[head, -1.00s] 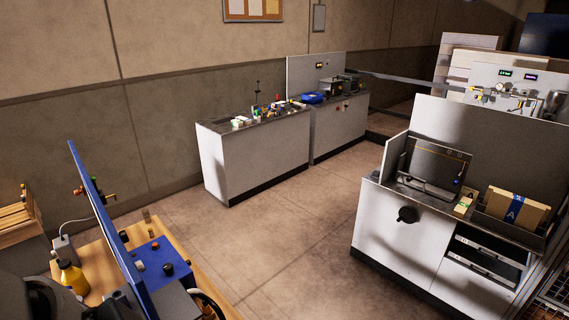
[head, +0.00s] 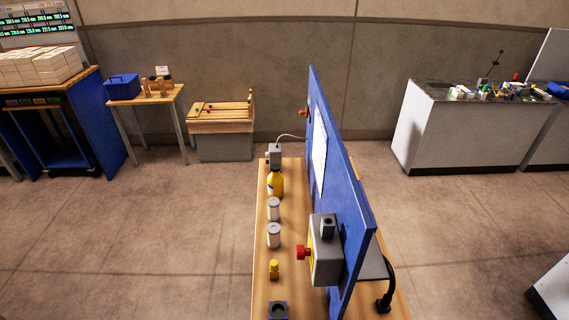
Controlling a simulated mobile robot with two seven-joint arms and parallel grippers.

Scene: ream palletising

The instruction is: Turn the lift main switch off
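A grey switch box (head: 327,262) with a red knob (head: 303,253) is fixed to the left face of an upright blue panel (head: 342,190). Yellow shows behind the knob; I take this to be the lift main switch. The knob is seen from the side, so its setting cannot be read. The panel stands on a wooden bench (head: 262,225). Neither of my grippers is in view.
On the bench left of the panel stand a yellow bottle (head: 275,184), two white-grey containers (head: 274,235), a small yellow item (head: 274,269) and a dark block (head: 278,310). Floor is clear on both sides.

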